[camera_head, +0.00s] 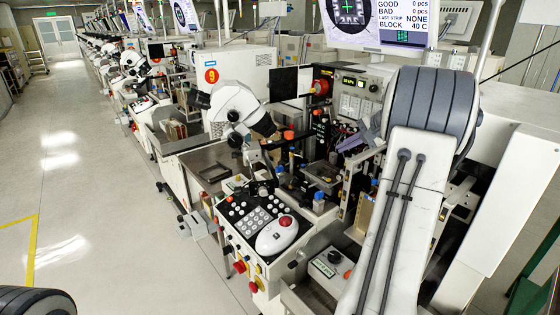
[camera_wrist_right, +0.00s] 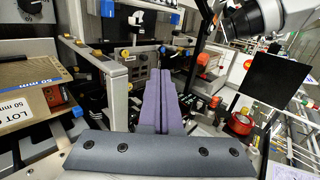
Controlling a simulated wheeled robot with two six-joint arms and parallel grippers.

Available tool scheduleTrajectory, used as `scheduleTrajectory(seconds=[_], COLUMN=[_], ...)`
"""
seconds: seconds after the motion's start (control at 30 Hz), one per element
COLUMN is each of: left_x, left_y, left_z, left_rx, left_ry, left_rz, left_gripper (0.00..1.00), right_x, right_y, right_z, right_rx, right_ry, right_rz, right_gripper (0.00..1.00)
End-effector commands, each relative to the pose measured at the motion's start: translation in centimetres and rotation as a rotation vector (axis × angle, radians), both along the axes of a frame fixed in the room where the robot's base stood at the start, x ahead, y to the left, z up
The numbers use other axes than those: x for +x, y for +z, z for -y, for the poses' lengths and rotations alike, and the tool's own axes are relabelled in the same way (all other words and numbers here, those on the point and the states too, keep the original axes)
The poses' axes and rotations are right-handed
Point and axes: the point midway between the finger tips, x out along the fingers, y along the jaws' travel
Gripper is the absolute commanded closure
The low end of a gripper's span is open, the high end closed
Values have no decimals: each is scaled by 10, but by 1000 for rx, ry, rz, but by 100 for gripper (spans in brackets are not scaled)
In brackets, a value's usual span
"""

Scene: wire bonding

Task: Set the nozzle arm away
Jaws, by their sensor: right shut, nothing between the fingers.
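My right gripper (camera_head: 349,143) reaches into the wire bonding machine in the head view, partly hidden behind my own arm. In the right wrist view its two purple-grey fingers (camera_wrist_right: 164,74) lie together, shut with nothing between them. A dark upright arm with an orange knob (camera_wrist_right: 204,59) stands just right of the fingertips, apart from them; I cannot tell whether it is the nozzle arm. My left gripper is not in view.
The microscope head (camera_wrist_right: 255,18) and a black screen (camera_wrist_right: 274,86) are to the right in the wrist view. A boxed lot (camera_wrist_right: 30,90) is at left. The aisle floor (camera_head: 90,190) is clear.

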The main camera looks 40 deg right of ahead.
Motion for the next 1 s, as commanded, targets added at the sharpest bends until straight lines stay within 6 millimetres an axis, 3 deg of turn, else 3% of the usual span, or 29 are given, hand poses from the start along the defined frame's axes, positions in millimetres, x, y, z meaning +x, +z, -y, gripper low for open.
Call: scheduleTrajectory(seconds=[0.2, 0.47, 1.0], left_x=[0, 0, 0], left_y=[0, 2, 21], left_z=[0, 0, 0], left_rx=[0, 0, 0], left_ry=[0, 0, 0], left_rz=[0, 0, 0], left_gripper=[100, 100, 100], right_x=[17, 28, 106], right_y=[1, -6, -81], right_z=[-20, -27, -39], right_rx=[0, 1, 3], right_ry=[31, 40, 37], right_rz=[1, 0, -2], right_gripper=[100, 100, 100])
